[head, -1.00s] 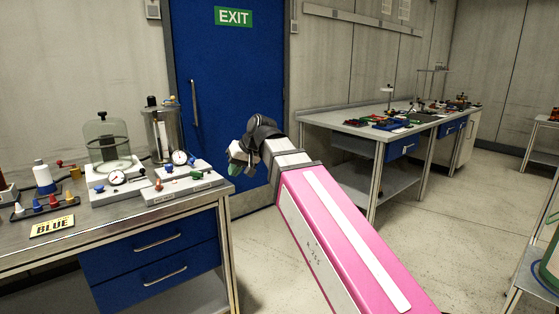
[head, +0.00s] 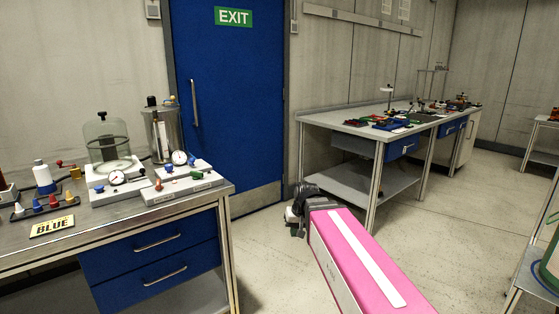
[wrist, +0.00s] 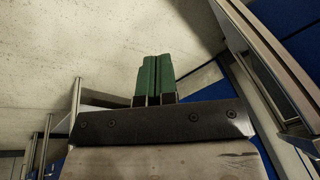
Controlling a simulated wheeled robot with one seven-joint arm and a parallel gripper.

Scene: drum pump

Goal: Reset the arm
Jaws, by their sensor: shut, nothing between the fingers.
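My gripper shows in the wrist view (wrist: 154,80) as two green fingers side by side, closed together with nothing between them. In the head view the end of my pink arm, with its dark wrist, is low over the floor between the left bench and the back bench. The fingers themselves cannot be made out there. The wrist view shows pale floor beyond the fingertips and bench legs and blue panels at the sides.
A blue exit door (head: 232,110) is behind. The back bench (head: 345,127) carries several small parts. Open floor (head: 450,210) lies at right.

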